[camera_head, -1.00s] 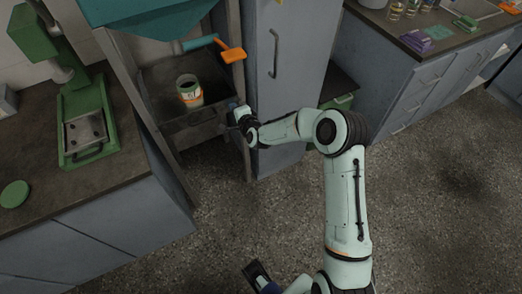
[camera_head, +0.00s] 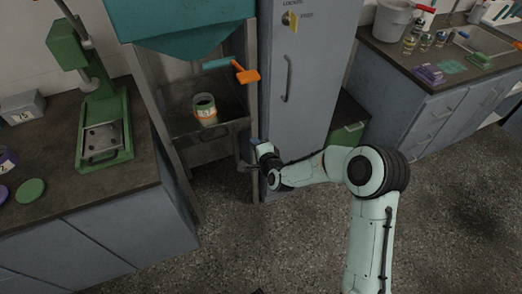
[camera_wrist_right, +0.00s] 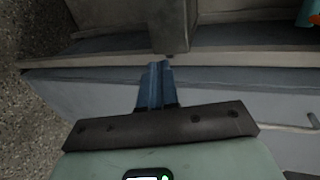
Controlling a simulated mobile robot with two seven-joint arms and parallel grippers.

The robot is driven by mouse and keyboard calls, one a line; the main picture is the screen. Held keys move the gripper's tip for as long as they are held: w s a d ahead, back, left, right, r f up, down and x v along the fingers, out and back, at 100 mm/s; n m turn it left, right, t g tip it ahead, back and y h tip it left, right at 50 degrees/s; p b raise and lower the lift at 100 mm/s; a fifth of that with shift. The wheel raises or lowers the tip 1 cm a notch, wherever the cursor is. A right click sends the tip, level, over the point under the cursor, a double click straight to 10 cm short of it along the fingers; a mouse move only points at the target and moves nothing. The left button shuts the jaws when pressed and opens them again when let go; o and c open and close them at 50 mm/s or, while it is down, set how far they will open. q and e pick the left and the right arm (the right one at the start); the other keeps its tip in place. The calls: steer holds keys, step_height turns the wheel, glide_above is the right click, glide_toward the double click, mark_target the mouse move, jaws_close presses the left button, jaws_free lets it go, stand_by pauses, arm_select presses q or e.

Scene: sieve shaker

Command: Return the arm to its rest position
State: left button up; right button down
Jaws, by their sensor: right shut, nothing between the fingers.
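My right arm enters from the lower right in the head view. Its gripper (camera_head: 255,145) is in front of the narrow shelf unit, by the edge of the tall grey locker (camera_head: 305,75). In the right wrist view its blue fingers (camera_wrist_right: 156,82) are together with nothing between them. A jar with an orange and white label (camera_head: 205,112) stands upright on the dark shelf (camera_head: 178,112), apart from the gripper. My left gripper does not show clearly in either current view.
An orange-ended tool (camera_head: 246,76) sits above the shelf. A green press (camera_head: 105,140) and green disc (camera_head: 30,190) are on the left counter (camera_head: 60,200). The right counter (camera_head: 400,55) carries a bucket (camera_head: 393,18) and several small items. Open floor (camera_head: 450,220) lies at lower right.

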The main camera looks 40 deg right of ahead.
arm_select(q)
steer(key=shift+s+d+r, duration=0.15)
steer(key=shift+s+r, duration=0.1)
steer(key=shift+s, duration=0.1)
arm_select(e)
steer(key=shift+v, duration=1.95)
